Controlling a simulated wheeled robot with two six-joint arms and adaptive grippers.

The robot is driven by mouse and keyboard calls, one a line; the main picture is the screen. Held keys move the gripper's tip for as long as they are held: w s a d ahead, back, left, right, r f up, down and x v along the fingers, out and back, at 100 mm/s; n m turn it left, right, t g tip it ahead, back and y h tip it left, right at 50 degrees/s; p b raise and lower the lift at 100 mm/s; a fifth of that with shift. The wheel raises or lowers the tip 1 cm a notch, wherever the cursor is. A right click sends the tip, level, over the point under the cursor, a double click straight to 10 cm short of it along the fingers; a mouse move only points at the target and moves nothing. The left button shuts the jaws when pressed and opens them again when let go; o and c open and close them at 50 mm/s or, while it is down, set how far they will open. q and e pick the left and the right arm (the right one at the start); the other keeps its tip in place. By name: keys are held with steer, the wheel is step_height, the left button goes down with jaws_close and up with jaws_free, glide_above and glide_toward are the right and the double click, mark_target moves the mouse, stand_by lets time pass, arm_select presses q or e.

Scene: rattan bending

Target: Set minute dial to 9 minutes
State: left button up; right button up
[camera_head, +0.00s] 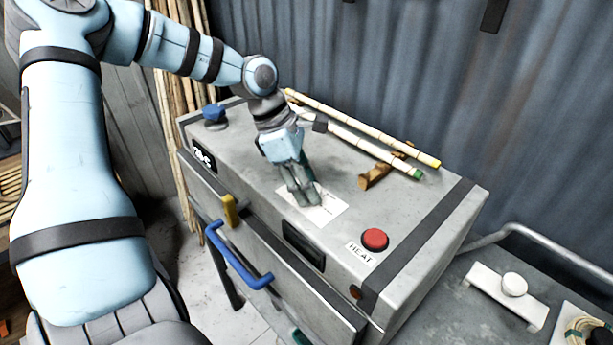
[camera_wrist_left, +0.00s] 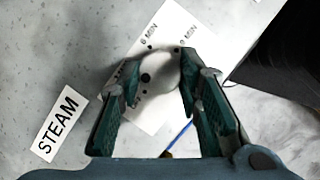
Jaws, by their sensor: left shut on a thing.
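The minute dial (camera_wrist_left: 158,82) is a pale round knob on a white label plate (camera_wrist_left: 178,40), seen between my fingers in the left wrist view. My left gripper (camera_wrist_left: 155,78) is shut on the dial, one finger on each side. In the head view the left gripper (camera_head: 306,199) points down at the plate (camera_head: 325,210) on top of the grey steam box (camera_head: 345,235) and hides the dial. My right gripper is not in view.
A red HEAT button (camera_head: 375,239) is on the box top's right part. Bamboo-like rods (camera_head: 365,137) and a brown wooden piece (camera_head: 382,171) lie behind the gripper. A blue handle (camera_head: 237,262) and yellow latch (camera_head: 230,210) are on the front. A blue knob (camera_head: 214,113) stands back left.

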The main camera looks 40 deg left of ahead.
arm_select(q)
steer(key=shift+w+a+f+m+g+b, duration=0.15)
steer(key=shift+m+g+b, duration=0.2)
steer(key=shift+m, duration=0.55)
steer(key=m+g+b, duration=0.1)
steer(key=m+b, duration=0.1)
steer(key=m, duration=0.1)
steer(key=shift+m+h, duration=0.3)
steer(key=shift+m, duration=0.1)
steer(key=m+g, duration=0.1)
steer(key=m, duration=0.1)
steer(key=shift+w+m, duration=0.1)
steer(key=shift+m, duration=0.2)
steer(key=shift+m+g+p, duration=0.35)
steer(key=shift+m+g, duration=0.4)
steer(key=shift+m, duration=0.75)
steer(key=o, duration=1.1)
steer(key=shift+o, duration=0.2)
